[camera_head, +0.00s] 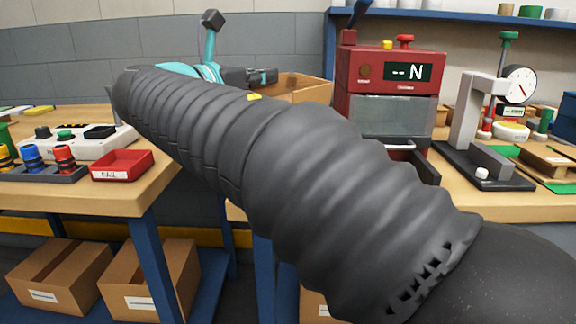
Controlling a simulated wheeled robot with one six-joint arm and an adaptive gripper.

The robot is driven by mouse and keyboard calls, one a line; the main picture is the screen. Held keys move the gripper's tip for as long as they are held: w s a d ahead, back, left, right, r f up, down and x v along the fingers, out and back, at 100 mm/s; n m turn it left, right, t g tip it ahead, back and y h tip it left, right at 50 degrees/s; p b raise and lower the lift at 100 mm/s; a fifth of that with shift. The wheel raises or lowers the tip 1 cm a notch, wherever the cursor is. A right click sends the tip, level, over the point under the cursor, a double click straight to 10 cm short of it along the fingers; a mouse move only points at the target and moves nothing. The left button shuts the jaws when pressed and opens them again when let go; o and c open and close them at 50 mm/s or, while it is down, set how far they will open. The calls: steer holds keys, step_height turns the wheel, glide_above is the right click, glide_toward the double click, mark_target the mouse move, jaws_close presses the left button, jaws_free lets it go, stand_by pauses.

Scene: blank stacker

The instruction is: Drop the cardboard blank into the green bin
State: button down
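My arm's dark ribbed sleeve crosses the middle of the view and hides much of the benches. Beyond it, my gripper (262,76) shows small and dark beside teal wrist parts. It points right, near an open brown cardboard box (308,92) at the back. I cannot tell whether its fingers are open or shut, or whether they hold anything. I cannot pick out the cardboard blank for sure. No green bin is clearly seen; only a small green piece (4,134) shows at the left edge, too cut off to identify.
A red machine with a display (391,72) stands right of the gripper. A dial gauge stand (480,125) is further right. The left bench holds a red FAIL tray (122,165) and a white control box (85,143).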

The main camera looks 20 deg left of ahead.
steer(key=shift+f+b, duration=2.4)
steer(key=shift+b, duration=0.1)
steer(key=c, duration=1.8)
jaws_free()
steer(key=o, duration=0.6)
steer(key=shift+c, duration=0.2)
steer(key=v, duration=1.2)
